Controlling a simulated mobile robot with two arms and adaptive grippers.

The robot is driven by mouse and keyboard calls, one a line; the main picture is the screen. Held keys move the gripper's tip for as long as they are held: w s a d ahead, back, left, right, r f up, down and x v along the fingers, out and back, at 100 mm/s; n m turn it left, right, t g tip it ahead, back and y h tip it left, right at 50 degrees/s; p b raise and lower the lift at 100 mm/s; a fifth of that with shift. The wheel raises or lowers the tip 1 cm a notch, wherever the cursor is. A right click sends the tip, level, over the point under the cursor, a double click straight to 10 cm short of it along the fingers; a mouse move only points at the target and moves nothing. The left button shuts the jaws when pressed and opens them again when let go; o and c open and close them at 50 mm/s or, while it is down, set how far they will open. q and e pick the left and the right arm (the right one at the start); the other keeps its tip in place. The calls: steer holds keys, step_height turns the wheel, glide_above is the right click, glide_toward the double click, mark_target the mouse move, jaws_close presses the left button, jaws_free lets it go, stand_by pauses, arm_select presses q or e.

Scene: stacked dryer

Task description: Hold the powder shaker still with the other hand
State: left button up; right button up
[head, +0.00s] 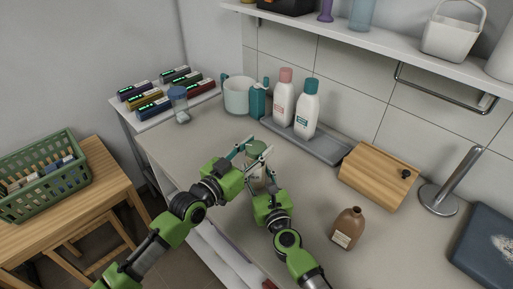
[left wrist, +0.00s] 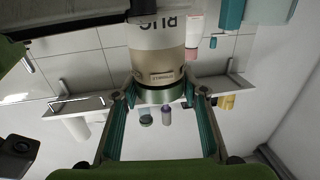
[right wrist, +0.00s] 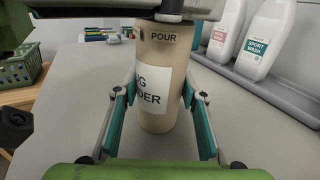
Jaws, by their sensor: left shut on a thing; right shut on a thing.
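The powder shaker (head: 257,151) stands upright on the counter, a beige cylinder with a pale label and green lid. My left gripper (head: 253,150) is shut around its top; in the left wrist view the shaker (left wrist: 157,55) appears upside down, its green lid (left wrist: 160,95) between the fingers. My right gripper (head: 262,177) is shut on the shaker's body lower down. In the right wrist view the fingers flank the shaker (right wrist: 157,75), with "POUR" and part of "POWDER" readable. My grippers hide much of the shaker in the head view.
Behind stand a grey tray (head: 325,148) with two wash bottles, a teal bottle (head: 258,101) and a pale mug (head: 237,93). To the right are a wooden box (head: 380,177), a brown bottle (head: 347,229) and a metal stand (head: 439,199). A shelf (head: 370,38) hangs above.

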arm_select(q)
steer(key=shift+d+r, duration=0.1)
arm_select(e)
steer(key=shift+s, duration=0.1)
arm_select(q)
steer(key=o, duration=1.2)
steer(key=shift+c, duration=0.2)
steer(key=v, duration=1.2)
arm_select(e)
steer(key=o, duration=1)
steer(key=o, duration=1.2)
